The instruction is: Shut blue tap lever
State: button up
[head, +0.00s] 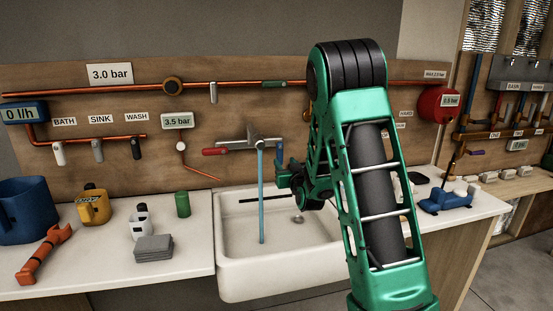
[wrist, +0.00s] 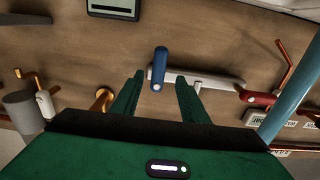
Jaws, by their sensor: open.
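The blue tap lever (head: 279,151) is at the right end of the grey wall tap (head: 246,145) in the head view. In the wrist view the blue lever (wrist: 159,66) stands up from the tap body (wrist: 215,79), just beyond and between my fingertips. My gripper (wrist: 160,82) is open, with green fingers on either side of the lever's lower end. I cannot tell whether they touch it. In the head view my gripper (head: 296,182) is below the lever, its fingers partly hidden. The red lever (head: 215,151) is at the tap's left end.
A blue water stream (head: 261,195) falls from the tap into the white sink (head: 237,271). Copper pipes (head: 110,89) cross the wooden panel. A blue tool (head: 446,199) is on the right counter.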

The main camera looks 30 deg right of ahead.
aim_at(280, 157)
jog(key=x, duration=0.9)
jog(key=shift+w, duration=0.2)
grip_shut()
jog(key=shift+f, duration=0.1)
